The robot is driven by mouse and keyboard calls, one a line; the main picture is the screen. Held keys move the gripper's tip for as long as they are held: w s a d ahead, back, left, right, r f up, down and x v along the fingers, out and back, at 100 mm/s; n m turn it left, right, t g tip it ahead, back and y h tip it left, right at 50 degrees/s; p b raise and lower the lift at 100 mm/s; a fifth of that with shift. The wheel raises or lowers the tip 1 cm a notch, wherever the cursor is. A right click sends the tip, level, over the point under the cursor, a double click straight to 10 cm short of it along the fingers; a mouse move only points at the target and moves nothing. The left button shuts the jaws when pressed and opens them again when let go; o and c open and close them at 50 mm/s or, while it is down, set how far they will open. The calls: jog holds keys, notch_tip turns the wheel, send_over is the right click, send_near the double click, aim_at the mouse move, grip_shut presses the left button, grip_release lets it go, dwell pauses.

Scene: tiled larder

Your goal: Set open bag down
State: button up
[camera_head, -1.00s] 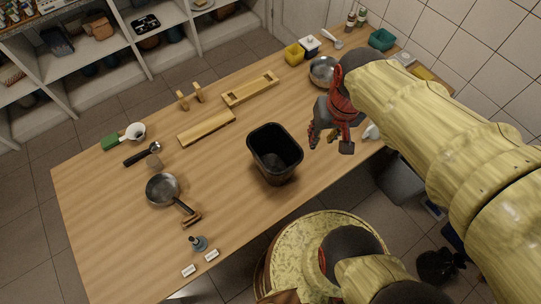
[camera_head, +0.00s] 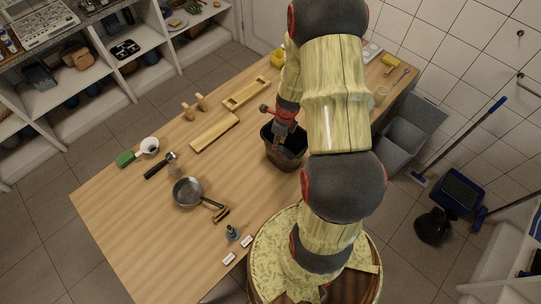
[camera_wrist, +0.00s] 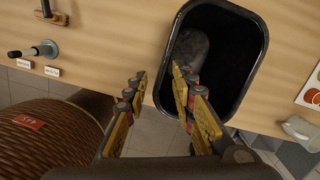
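A black open-topped bin (camera_head: 287,158) stands upright on the wooden table (camera_head: 130,225). In the wrist view the bin (camera_wrist: 240,85) fills the upper middle, with a dark grey rounded lump (camera_wrist: 190,47) inside; I cannot tell what it is. My gripper (camera_head: 283,138) is at the bin's mouth.
Two white labels (camera_head: 229,259) lie by the front edge. A grey container (camera_head: 402,140) stands beyond the table's right side. The left front of the table is clear.

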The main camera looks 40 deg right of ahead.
jog(key=shift+w+d+r+m, duration=0.1)
jog(key=shift+w+d+m, duration=0.25)
jog(key=shift+m, duration=0.55)
jog(key=f, duration=0.2)
jog(key=w+f+m, duration=0.1)
jog(key=f, duration=0.2)
jog(key=f+m+b, duration=0.1)
jog(key=f, duration=0.1)
jog(key=shift+w+a+f+t, duration=0.1)
jog(key=shift+w+f+t, duration=0.2)
jog(key=shift+w+f, duration=0.1)
jog(key=shift+r, duration=0.1)
jog(key=shift+c, duration=1.2)
jog(key=c, duration=0.4)
grip_shut()
